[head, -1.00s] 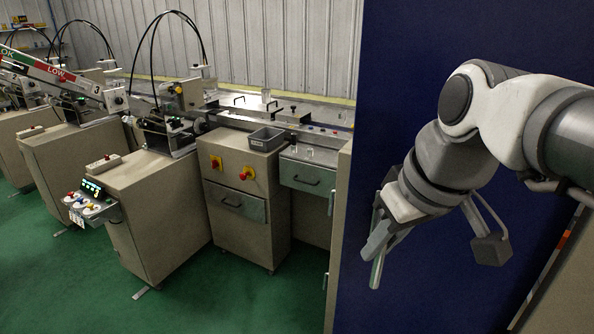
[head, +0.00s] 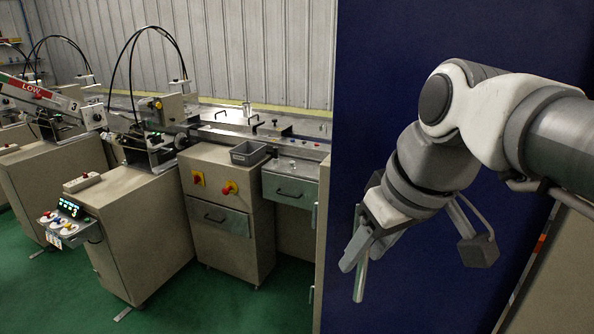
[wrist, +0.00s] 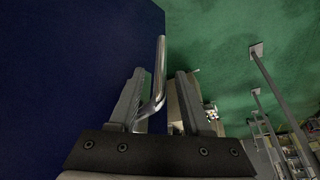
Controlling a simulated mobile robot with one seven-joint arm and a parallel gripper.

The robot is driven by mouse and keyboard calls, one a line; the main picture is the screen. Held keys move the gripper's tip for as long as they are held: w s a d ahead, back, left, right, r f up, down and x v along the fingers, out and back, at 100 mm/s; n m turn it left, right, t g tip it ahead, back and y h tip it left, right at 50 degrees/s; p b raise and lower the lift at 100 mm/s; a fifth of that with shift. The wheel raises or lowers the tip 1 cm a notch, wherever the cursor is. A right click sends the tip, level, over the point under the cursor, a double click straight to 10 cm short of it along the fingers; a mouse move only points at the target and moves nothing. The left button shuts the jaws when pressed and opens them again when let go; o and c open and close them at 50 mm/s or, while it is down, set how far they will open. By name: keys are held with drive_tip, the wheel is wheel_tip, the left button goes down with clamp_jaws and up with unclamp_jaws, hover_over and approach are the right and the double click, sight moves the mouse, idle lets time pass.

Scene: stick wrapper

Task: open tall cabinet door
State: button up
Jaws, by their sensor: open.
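The tall cabinet door is a large flat dark blue panel (head: 420,60) filling the middle right of the head view; it also fills the left of the wrist view (wrist: 70,70). Its handle is a bent silver metal bar (wrist: 160,65), which also shows below my gripper in the head view (head: 359,285). My gripper (head: 358,258) is at the handle in front of the panel. In the wrist view my gripper (wrist: 160,74) is open, with one finger on each side of the bar and gaps visible. I cannot tell whether the door stands ajar.
Beige machine cabinets (head: 226,215) stand left of the blue panel, with a small grey bin (head: 250,153) on top. Green floor (head: 185,300) lies open in front of them. A beige surface (head: 553,285) shows at the lower right. Metal legs (wrist: 268,75) stand at the right in the wrist view.

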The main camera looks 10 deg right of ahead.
drive_tip(key=p+v, duration=0.1)
drive_tip(key=v, duration=1.5)
drive_tip(key=shift+p, duration=0.4)
